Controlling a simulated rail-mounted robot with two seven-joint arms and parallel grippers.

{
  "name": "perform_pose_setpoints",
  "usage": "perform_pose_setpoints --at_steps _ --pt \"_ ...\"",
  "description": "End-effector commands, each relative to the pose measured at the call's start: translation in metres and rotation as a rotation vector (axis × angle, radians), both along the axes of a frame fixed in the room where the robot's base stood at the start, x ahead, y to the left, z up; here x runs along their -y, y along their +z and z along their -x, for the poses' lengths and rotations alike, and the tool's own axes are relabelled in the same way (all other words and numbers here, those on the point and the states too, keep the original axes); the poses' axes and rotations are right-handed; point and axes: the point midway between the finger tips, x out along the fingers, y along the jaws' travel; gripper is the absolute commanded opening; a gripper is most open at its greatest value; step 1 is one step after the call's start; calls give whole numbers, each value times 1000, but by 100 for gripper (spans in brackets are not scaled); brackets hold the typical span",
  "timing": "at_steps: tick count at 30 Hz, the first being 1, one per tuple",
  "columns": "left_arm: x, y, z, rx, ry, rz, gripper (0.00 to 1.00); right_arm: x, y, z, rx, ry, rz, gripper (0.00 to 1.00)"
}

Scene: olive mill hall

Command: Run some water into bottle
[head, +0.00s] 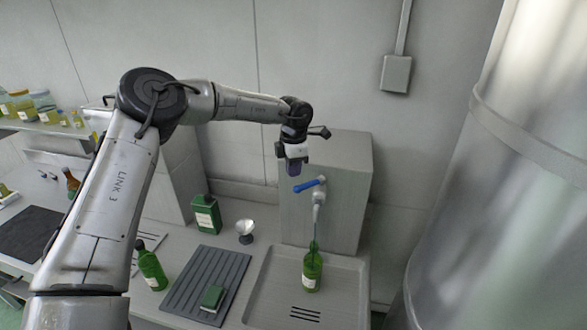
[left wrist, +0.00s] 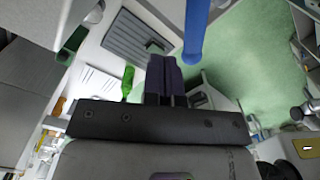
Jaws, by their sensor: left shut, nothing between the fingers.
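A green bottle (head: 312,272) with a pale label stands upright in the grey sink tray (head: 262,306), its neck under the tap spout (head: 319,199). My right gripper is not in view.
A dark ribbed mat (head: 200,270) with a green box-like item (head: 212,298) lies left of the sink. Another green bottle (head: 151,267), a green canister (head: 206,214) and a white funnel-like cup (head: 245,230) stand nearby. A large metal tank (head: 510,190) fills the right side.

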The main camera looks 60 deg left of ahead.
Motion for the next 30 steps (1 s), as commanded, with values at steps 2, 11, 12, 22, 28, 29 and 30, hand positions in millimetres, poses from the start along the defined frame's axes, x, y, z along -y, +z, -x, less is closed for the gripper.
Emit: perform_pose_setpoints --at_steps 2,11,12,22,28,29,30 --pt "0 0 0 0 0 0 0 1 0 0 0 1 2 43" --pt "0 -1 0 0 0 0 0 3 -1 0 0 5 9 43" --pt "0 -2 0 0 0 0 0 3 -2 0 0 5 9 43" --pt "0 -25 0 -1 0 0 0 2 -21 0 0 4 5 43" --pt "0 -35 0 -1 0 0 0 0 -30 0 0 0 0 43" --pt "0 -35 0 0 0 0 0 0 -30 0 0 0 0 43" --pt "0 -35 0 0 -1 0 0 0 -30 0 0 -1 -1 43"
